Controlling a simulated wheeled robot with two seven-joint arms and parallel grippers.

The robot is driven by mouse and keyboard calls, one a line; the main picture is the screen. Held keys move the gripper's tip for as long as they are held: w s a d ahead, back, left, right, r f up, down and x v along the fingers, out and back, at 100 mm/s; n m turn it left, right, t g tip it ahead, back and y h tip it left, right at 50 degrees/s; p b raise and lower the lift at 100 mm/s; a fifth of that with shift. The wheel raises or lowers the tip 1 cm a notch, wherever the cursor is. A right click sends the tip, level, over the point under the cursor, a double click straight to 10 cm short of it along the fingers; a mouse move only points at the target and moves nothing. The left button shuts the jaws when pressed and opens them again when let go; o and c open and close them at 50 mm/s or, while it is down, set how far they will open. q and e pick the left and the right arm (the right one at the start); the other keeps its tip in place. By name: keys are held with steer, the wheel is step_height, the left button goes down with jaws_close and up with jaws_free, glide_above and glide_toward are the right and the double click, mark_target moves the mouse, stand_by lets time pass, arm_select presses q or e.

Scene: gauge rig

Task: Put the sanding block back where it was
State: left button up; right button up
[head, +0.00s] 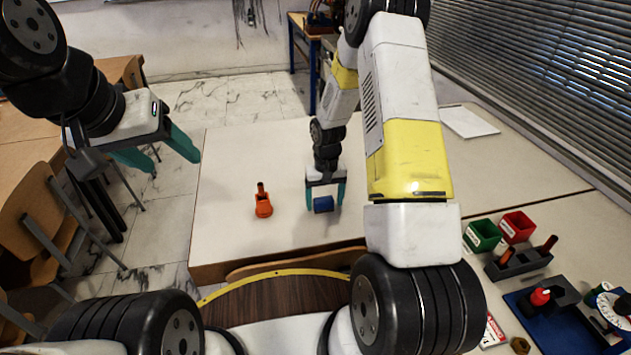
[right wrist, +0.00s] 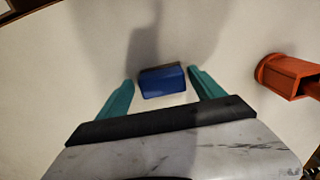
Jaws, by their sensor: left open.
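A blue block (head: 323,204), which looks like the sanding block, lies on the white table (head: 240,150). My right gripper (head: 325,198) is over it, pointing down, with its teal fingers apart. In the right wrist view the block (right wrist: 162,81) sits between and slightly beyond the fingertips of the right gripper (right wrist: 162,80), with a gap on each side. My left gripper (head: 174,164) is open and empty, held up off the left edge of the table.
An orange holder (head: 263,207) with an upright handle stands left of the block; it also shows in the right wrist view (right wrist: 288,75). Green (head: 482,235) and red (head: 517,226) bins, a dark rack (head: 520,264) and a blue tray (head: 560,325) are at the right.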

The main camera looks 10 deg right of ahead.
step_height(320, 180, up, 12)
step_height(320, 180, up, 8)
steer(key=t, duration=0.1)
glide_above(325, 199)
steer(key=s, duration=0.3)
steer(key=s+a+r+t+y, duration=0.1)
steer(key=s+r+t, duration=0.1)
steer(key=s+r, duration=0.6)
steer(key=s+a+r+t+y, duration=0.1)
steer(key=s+r+t, duration=0.2)
steer(key=s+r, duration=0.6)
steer(key=s, duration=0.4)
steer(key=shift+a, duration=0.15)
